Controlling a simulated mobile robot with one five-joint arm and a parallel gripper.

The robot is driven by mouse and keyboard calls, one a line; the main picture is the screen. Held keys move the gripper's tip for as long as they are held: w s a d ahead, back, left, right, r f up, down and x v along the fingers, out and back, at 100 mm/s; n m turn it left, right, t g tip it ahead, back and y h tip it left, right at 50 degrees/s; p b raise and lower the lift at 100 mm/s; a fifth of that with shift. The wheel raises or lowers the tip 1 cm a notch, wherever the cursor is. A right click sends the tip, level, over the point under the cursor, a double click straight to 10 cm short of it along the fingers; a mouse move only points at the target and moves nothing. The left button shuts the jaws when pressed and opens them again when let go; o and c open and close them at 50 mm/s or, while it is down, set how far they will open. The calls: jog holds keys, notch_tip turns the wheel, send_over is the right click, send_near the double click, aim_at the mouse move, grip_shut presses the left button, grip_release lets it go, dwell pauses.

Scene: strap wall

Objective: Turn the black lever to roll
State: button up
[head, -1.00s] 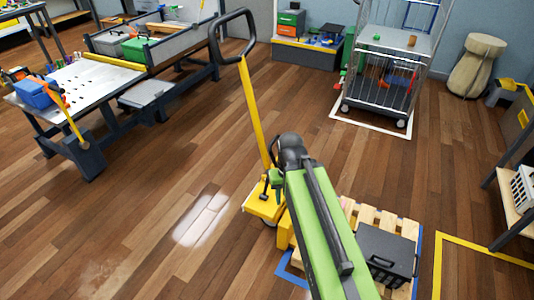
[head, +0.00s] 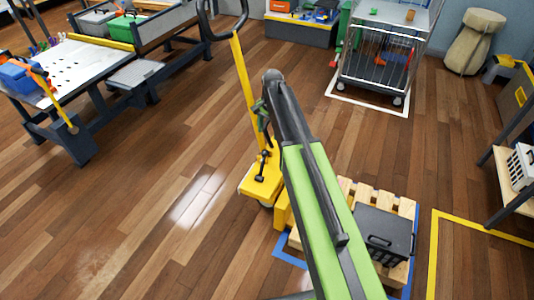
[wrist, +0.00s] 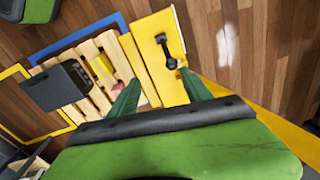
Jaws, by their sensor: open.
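The black lever (head: 262,165) sits on the yellow base of a pallet jack (head: 255,187), whose tall yellow handle (head: 242,75) rises behind it. In the wrist view the lever (wrist: 166,50) lies on the yellow plate (wrist: 150,25), its narrow end up and its round end down. My gripper (head: 262,115) is partly hidden by my arm and is above the lever in the head picture. In the wrist view my gripper (wrist: 160,78) has two green fingers spread apart, with nothing between them. The lever shows just beyond the fingertips, not touched. No lever position marks are readable.
A wooden pallet (head: 360,195) with a dark crate (head: 384,235) stands right of the jack, inside blue floor tape. A wire cage trolley (head: 375,60) is behind. A workbench (head: 75,75) stands at the left, a shelf (head: 510,180) at the right. Floor left of the jack is clear.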

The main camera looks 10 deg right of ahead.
aim_at(266, 151)
jog(key=shift+m, duration=0.8)
jog(key=w+f+b, duration=0.1)
jog(key=f+b, duration=0.5)
jog(key=w+f+b, duration=0.2)
jog(key=f+b, duration=0.3)
jog(key=f, duration=0.1)
jog(key=w+f+b, duration=0.2)
jog(key=f+b, duration=0.3)
jog(key=b, duration=0.1)
jog(key=shift+a+f+b, duration=0.25)
jog(key=shift+f+b, duration=0.05)
jog(key=shift+f, duration=0.1)
jog(key=shift+r, duration=0.1)
grip_shut()
jog(key=shift+s+d, duration=0.1)
jog(key=shift+s, duration=0.05)
